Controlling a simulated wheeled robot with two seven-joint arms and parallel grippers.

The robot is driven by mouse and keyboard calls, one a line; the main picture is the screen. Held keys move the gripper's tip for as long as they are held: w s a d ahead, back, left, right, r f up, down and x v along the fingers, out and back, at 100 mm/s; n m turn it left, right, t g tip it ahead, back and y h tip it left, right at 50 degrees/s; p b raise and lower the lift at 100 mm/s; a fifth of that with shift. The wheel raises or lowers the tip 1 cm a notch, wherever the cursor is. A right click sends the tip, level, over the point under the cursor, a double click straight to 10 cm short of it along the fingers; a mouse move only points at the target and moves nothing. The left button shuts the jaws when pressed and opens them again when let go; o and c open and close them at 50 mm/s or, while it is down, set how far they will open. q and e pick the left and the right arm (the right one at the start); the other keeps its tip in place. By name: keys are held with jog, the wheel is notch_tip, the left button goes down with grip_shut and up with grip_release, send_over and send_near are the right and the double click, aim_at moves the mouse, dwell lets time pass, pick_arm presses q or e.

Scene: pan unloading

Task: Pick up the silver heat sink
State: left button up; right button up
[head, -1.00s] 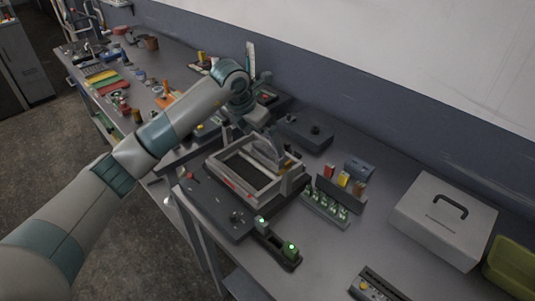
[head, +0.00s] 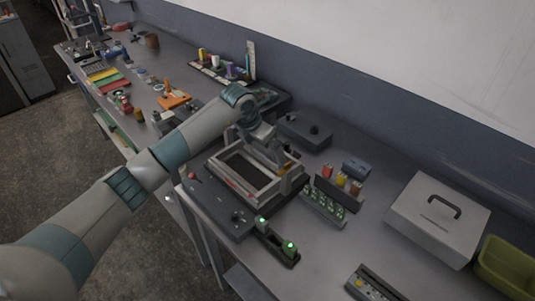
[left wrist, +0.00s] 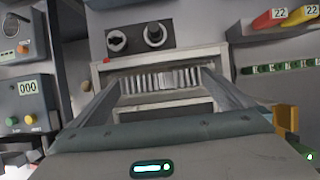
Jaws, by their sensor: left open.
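The silver heat sink (left wrist: 165,80) shows in the left wrist view as a row of upright pale fins inside a grey rectangular frame. My left gripper (left wrist: 162,84) is open, with one finger on each side of the fins. The frames do not show whether the fingers touch it. In the head view my left gripper (head: 276,152) is over the back part of the frame fixture (head: 240,189), and I cannot make out the heat sink there. My right gripper is not in view.
A dark box with two knobs (head: 303,130) stands behind the fixture. A rack with coloured parts (head: 338,191) and a green-lit strip (head: 322,210) are to its right. A white case with a handle (head: 438,220) stands farther right. Bare table (head: 335,250) lies at the front right.

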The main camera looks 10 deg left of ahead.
pick_arm(q)
jog(key=c, duration=0.8)
jog(key=shift+o, duration=0.2)
jog(key=shift+r, duration=0.2)
jog(key=shift+r+b, duration=0.5)
jog(key=shift+b, duration=0.05)
notch_tip(320, 180, up, 2)
jog(key=shift+w+r+b, duration=0.1)
jog(key=shift+r+b, duration=0.05)
jog(key=shift+b, duration=0.65)
jog(key=s+d+r+b, duration=0.1)
jog(key=d+r+b, duration=0.4)
jog(key=d, duration=0.6)
jog(key=shift+s+d+r, duration=0.25)
jog(key=shift+d+r, duration=0.05)
jog(key=shift+r, duration=0.9)
